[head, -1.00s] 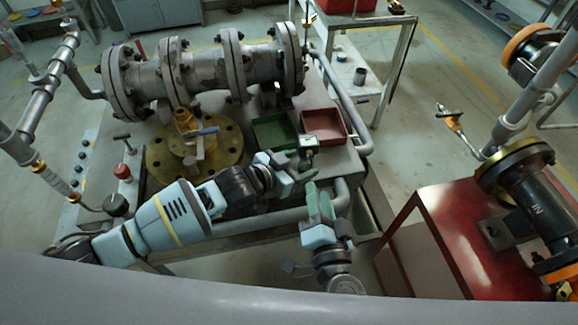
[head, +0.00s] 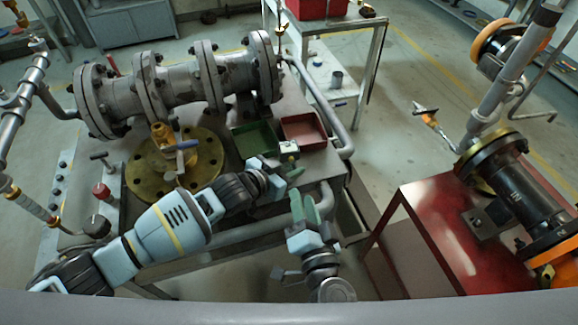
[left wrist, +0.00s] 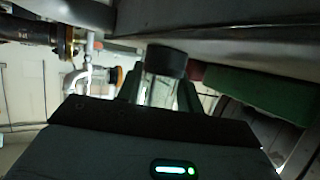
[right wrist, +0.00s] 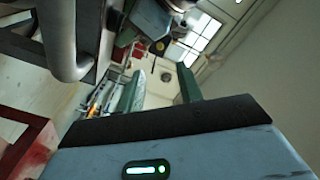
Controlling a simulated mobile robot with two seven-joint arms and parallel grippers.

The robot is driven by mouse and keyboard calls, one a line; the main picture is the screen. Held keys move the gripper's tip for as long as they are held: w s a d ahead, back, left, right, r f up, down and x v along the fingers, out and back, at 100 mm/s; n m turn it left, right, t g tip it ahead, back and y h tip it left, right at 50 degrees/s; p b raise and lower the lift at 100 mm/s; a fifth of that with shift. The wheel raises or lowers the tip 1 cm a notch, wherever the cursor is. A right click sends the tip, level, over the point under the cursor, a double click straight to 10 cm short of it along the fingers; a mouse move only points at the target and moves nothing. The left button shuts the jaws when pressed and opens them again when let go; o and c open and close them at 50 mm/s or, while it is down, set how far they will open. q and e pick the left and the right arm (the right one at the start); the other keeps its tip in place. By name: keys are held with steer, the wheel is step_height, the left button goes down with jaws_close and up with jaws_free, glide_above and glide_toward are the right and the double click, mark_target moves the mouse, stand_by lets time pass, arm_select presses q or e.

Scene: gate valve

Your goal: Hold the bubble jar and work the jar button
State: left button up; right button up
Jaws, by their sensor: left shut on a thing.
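The bubble jar (left wrist: 158,90), clear with a black cap, sits between the green fingers of my left gripper (left wrist: 160,98) in the left wrist view. In the head view the small pale jar (head: 289,148) shows at the tips of my left gripper (head: 285,165), in front of the trays. The left gripper is shut on it. The jar button cannot be made out. My right gripper (head: 308,208) is lower, a little right of the jar and apart from it. In the right wrist view its green fingers (right wrist: 160,90) stand apart with nothing between them.
A green tray (head: 254,139) and a red tray (head: 304,131) lie on the bench behind the jar. A grey flanged pipe valve (head: 180,80) and a brass flange (head: 174,162) are at left. A red table (head: 440,240) stands at right, with open floor between.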

jaws_close()
stand_by(1.7)
